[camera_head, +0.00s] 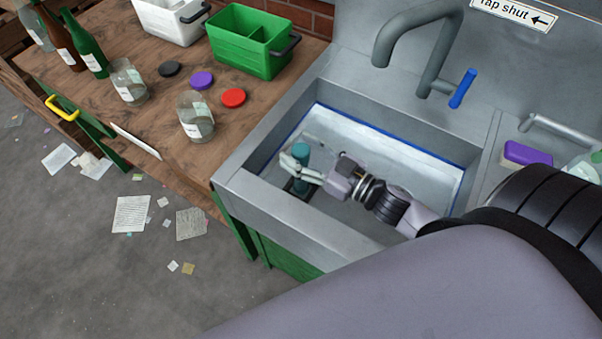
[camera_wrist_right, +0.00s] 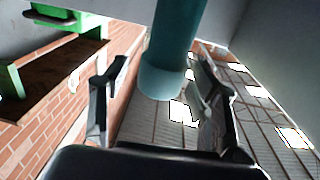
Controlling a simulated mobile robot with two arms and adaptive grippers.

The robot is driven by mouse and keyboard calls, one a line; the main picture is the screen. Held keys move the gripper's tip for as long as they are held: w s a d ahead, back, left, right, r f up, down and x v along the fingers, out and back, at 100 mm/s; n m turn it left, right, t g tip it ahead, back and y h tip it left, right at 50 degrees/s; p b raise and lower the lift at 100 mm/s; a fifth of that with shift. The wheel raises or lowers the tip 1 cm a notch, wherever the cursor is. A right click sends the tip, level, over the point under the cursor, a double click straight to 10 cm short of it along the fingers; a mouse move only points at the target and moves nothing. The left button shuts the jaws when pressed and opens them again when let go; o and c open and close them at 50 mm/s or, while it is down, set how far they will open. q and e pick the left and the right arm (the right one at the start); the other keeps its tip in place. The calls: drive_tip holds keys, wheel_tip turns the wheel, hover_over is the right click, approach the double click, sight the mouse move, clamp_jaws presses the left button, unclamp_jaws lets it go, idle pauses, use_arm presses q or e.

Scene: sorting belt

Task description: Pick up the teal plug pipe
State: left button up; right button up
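The teal plug pipe (camera_head: 301,156) stands upright in the sink basin, towards its left end. It also shows in the right wrist view (camera_wrist_right: 174,45), coming down from the top edge between the fingers. My right gripper (camera_head: 294,172) is down in the basin with its fingers around the pipe, partly hiding it. In the wrist view the right gripper (camera_wrist_right: 158,78) has its fingers spread, with a clear gap between the left finger and the pipe. The right finger is close to the pipe; I cannot tell whether it touches. My left gripper is not in view.
The sink rim (camera_head: 290,220) surrounds the gripper, and a grey tap (camera_head: 430,60) with a blue lever (camera_head: 463,88) stands behind. Glass jars (camera_head: 195,118), lids (camera_head: 233,98) and a green divided bin (camera_head: 245,58) occupy the wooden counter (camera_head: 130,125) at left. A purple sponge (camera_head: 527,153) lies at right.

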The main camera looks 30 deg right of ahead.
clamp_jaws()
idle(0.5)
